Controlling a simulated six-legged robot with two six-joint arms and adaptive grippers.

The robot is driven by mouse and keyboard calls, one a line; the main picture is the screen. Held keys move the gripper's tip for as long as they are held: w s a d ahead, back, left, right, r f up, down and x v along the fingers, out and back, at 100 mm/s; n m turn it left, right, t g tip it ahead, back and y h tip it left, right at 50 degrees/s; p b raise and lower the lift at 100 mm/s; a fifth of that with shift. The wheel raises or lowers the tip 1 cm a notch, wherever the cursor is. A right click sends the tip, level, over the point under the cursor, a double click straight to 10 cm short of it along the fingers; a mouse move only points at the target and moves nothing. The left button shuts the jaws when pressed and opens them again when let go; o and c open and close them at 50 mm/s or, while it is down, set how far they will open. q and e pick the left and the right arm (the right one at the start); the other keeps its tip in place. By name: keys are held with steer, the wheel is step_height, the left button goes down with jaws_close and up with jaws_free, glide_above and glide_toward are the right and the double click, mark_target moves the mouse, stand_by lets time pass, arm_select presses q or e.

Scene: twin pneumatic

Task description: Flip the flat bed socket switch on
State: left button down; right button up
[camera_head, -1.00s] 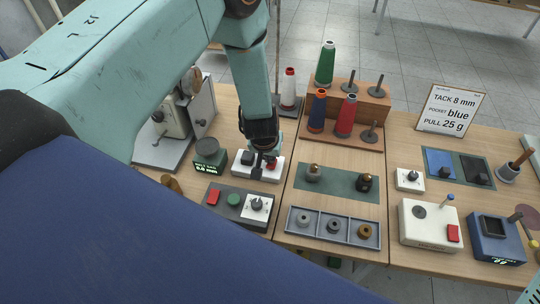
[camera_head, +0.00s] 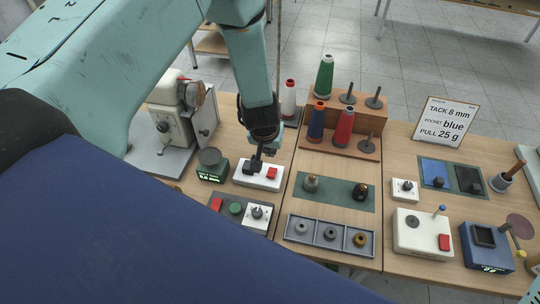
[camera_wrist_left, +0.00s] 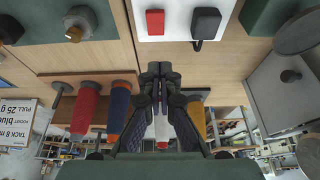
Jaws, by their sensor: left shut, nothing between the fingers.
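The flat bed socket is a white box (camera_head: 242,180) on the table, with a red rocker switch (camera_head: 272,173) on its right and a black plug (camera_head: 252,167) to the left. In the left wrist view the white box (camera_wrist_left: 180,33) is at the top edge, with the red switch (camera_wrist_left: 155,21) left of the black plug (camera_wrist_left: 206,20). My left gripper (camera_head: 258,153) is shut and empty, above the back of the box, its fingertips apart from the red switch. In the left wrist view its closed fingertips (camera_wrist_left: 160,68) point toward the box. My right gripper is out of view.
A dark green scale (camera_head: 211,165) stands just left of the box. A grey control panel (camera_head: 240,212) lies in front. Thread spools (camera_head: 344,125) on a wooden stand are behind right. A white machine (camera_head: 172,125) stands at the back left.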

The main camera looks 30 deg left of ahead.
arm_select(q)
step_height(320, 180, up, 6)
steer(key=p, duration=0.2)
steer(key=shift+r, duration=0.2)
steer(key=shift+s, duration=0.1)
steer(key=s+f, duration=0.2)
steer(key=s, duration=0.3)
steer(key=s+f+m+g, duration=0.1)
steer(key=s+f, duration=0.2)
steer(key=s, duration=0.3)
steer(key=s+f+g, duration=0.1)
steer(key=s+f, duration=0.1)
steer(key=s, duration=0.3)
steer(key=shift+s+a+f+y, duration=0.25)
steer(key=shift+s+f+y, duration=0.05)
steer(key=shift+s+f, duration=0.05)
steer(key=s+d+m+g+h, duration=0.1)
steer(key=s+d, duration=0.1)
steer(key=s, duration=0.6)
steer(key=s+d+g+h, duration=0.1)
steer(key=s+d, duration=0.1)
steer(key=s, duration=0.6)
step_height(320, 180, down, 22)
steer(key=b, duration=2.1)
steer(key=shift+f+b, duration=0.2)
steer(key=shift+b, duration=0.15)
steer(key=shift+a, duration=0.15)
